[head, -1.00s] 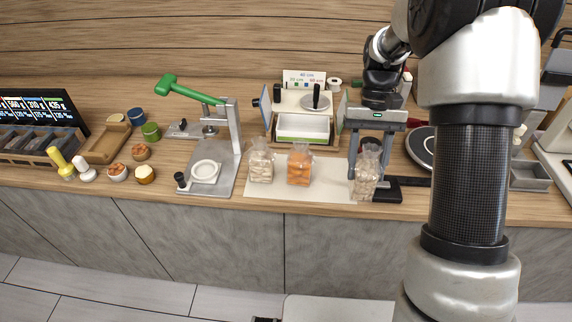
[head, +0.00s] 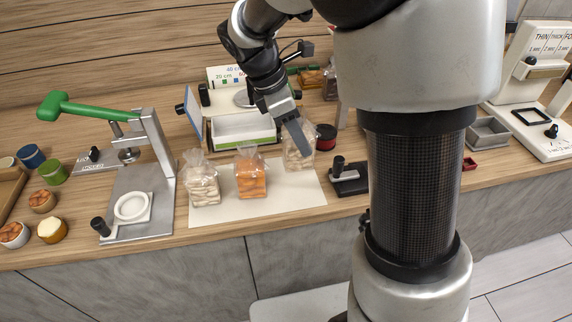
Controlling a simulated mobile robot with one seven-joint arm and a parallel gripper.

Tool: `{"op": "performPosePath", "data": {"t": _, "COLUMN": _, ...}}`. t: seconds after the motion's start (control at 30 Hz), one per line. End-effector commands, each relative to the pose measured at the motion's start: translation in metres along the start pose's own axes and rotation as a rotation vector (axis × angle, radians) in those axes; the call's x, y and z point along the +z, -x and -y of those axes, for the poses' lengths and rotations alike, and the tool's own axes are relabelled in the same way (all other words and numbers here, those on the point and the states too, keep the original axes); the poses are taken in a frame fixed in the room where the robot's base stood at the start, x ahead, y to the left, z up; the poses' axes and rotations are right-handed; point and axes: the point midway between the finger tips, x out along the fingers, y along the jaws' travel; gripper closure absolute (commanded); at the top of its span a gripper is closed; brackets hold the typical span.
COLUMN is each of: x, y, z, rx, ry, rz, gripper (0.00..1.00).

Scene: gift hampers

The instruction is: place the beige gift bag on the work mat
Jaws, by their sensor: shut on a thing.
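My gripper (head: 300,141) is tilted over the right part of the cream work mat (head: 284,202), shut on a clear bag with beige contents (head: 299,159). One dark grey finger shows in front of the bag; the other finger is hidden. The held bag appears over the mat's back right part. I cannot tell whether its base touches the mat. A similar clear bag with pale contents (head: 202,186) stands on the mat's left part. A bag with orange contents (head: 250,178) stands upright in the middle.
A press with a green handle (head: 90,108) stands left of the mat. A black-handled tool (head: 348,178) sits just right of it. A white open drawer box (head: 242,127) and a dark red jar (head: 326,137) stand behind. The mat's front strip is bare.

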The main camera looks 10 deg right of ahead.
Motion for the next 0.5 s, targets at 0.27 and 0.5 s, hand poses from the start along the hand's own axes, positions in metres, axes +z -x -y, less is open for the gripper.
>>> {"op": "performPosePath", "data": {"t": 0.27, "x": -0.011, "y": -0.026, "z": 0.0, "rx": -0.003, "ry": -0.002, "rz": 0.0, "gripper": 0.81}}
{"op": "performPosePath", "data": {"t": 0.5, "x": -0.023, "y": -0.055, "z": 0.0, "rx": -0.001, "ry": -0.004, "rz": -0.001, "gripper": 0.81}}
